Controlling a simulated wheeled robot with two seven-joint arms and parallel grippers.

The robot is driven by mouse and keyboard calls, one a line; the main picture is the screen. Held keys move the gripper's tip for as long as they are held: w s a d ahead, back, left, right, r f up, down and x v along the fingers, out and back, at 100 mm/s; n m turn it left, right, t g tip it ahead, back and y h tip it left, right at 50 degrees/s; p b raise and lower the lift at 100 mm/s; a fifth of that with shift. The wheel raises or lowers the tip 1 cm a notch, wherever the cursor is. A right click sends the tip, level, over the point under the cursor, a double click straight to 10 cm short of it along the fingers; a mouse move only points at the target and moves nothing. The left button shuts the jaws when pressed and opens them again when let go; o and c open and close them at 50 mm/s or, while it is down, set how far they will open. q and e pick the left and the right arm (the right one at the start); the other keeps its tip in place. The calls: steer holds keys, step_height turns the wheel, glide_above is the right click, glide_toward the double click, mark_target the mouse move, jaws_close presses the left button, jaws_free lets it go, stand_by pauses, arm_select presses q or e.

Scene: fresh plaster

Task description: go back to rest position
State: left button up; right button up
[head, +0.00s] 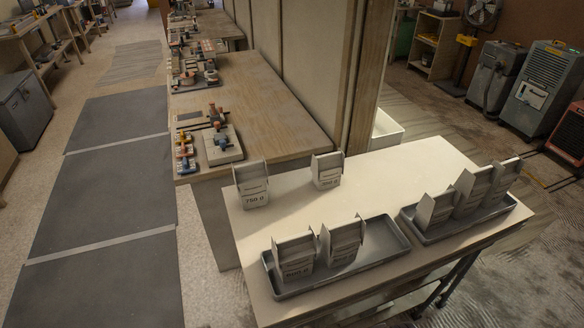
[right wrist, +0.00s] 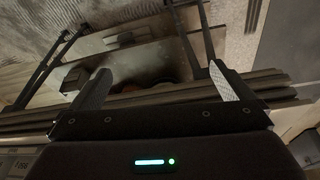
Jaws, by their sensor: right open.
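My right gripper (right wrist: 157,82) shows in the right wrist view with its two fingers spread wide apart and nothing between them. Beyond the fingers are the dark legs and lower frame of a piece of furniture (right wrist: 68,52), seen at a steep tilt. Neither gripper shows in the head view, and my left gripper is out of sight.
A pale table (head: 400,165) holds a bag marked 750 g (head: 254,190), another bag (head: 327,172), a grey tray (head: 385,243) with two bags and a second tray (head: 432,236) with three. A wooden bench (head: 260,95) adjoins it. Floor mats (head: 105,210) lie clear at left.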

step_height(320, 180, down, 12)
steer(key=s, duration=0.3)
steer(key=s+d+f+g+b, duration=0.1)
steer(key=s+d+f, duration=0.3)
steer(key=s+f, duration=1.6)
step_height(320, 180, down, 2)
steer(key=shift+g+b, duration=0.4)
steer(key=shift+b, duration=0.4)
steer(key=shift+s, duration=0.1)
